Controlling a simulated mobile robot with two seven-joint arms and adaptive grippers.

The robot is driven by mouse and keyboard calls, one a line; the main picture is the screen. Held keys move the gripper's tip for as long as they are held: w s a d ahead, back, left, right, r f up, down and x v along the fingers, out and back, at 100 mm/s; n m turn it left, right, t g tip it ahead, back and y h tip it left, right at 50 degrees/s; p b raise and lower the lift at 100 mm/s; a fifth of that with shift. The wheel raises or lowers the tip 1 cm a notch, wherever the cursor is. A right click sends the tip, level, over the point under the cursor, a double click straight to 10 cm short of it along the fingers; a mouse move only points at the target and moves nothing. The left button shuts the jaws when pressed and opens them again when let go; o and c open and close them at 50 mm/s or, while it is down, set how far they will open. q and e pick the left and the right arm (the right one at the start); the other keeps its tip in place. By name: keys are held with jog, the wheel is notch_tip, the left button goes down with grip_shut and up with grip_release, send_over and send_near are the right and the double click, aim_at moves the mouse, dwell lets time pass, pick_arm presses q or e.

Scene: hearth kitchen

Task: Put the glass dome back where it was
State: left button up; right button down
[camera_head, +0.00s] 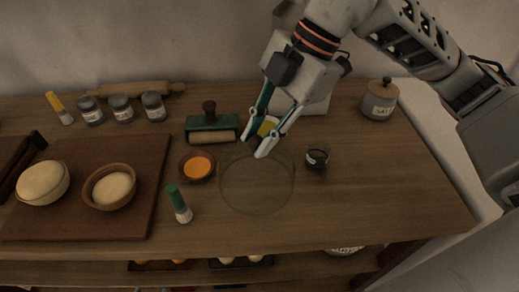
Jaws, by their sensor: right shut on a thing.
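The glass dome (257,192) is clear and shows mainly as a faint round outline above the right-middle part of the wooden counter. My right gripper (262,147) comes down from the upper right and is shut on the dome at its top, at the back of that outline. The fingers hide the grip itself. I cannot tell whether the dome's rim touches the counter or hangs just above it. A yellow piece (267,127) lies behind the fingers, partly hidden. My left gripper is not in view.
An orange-filled bowl (197,167) and a green-handled brush (179,204) are left of the dome. A small dark jar (317,159) stands close on its right. A green roller tool (211,126) is behind, a lidded canister (379,99) back right. The counter's right front is clear.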

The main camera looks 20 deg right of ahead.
aim_at(256, 163)
notch_tip(256, 163, down, 4)
jog(key=shift+r+b, duration=0.15)
jog(key=shift+b, duration=0.15)
jog(key=shift+f, duration=0.2)
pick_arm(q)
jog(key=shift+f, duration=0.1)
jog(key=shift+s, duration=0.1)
pick_arm(e)
jog(key=shift+f, duration=0.1)
jog(key=c, duration=1.9)
grip_release()
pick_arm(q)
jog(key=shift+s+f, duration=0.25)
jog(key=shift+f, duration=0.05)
pick_arm(e)
jog(key=shift+o, duration=0.3)
